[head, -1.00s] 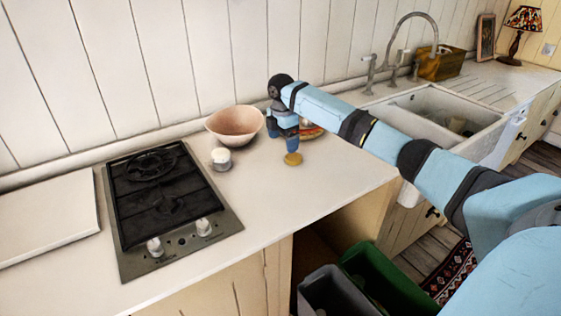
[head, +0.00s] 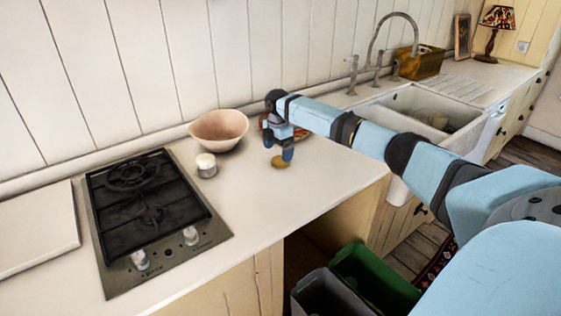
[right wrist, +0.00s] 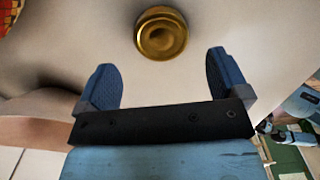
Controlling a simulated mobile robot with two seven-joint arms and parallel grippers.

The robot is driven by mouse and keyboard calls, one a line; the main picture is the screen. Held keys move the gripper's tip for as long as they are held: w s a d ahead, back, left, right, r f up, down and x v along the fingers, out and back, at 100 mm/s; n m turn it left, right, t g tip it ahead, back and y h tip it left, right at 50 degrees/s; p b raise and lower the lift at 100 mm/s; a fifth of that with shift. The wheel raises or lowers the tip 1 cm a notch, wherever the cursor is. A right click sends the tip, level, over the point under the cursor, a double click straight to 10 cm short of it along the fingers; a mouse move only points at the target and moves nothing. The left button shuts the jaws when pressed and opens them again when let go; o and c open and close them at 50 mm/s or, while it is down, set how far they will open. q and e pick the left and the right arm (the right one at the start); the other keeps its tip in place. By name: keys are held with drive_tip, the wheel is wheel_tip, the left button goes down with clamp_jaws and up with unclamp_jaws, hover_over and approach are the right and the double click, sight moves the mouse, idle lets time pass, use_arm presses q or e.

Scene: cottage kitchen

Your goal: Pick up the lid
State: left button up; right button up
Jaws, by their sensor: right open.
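The lid is a small round gold disc (head: 280,162) lying on the pale countertop. In the right wrist view the lid (right wrist: 161,33) lies beyond the fingertips, near the top centre, with nothing touching it. My right gripper (head: 280,153) points down at the counter close to the lid. In the right wrist view the gripper (right wrist: 160,62) is open, its two blue fingers wide apart and empty. My left gripper is not in view.
A small white-topped jar (head: 207,165) and a pinkish bowl (head: 218,130) stand left of the gripper. A black hob (head: 150,210) is further left, a sink (head: 425,110) to the right. Bins (head: 370,280) stand below the counter. The counter in front of the lid is clear.

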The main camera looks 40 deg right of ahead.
sight(279, 160)
wheel_tip(279, 160, down, 4)
drive_tip(key=shift+s+d+r, duration=0.15)
drive_tip(key=c, duration=1)
drive_tip(key=shift+o, duration=0.2)
drive_tip(key=shift+r, duration=0.1)
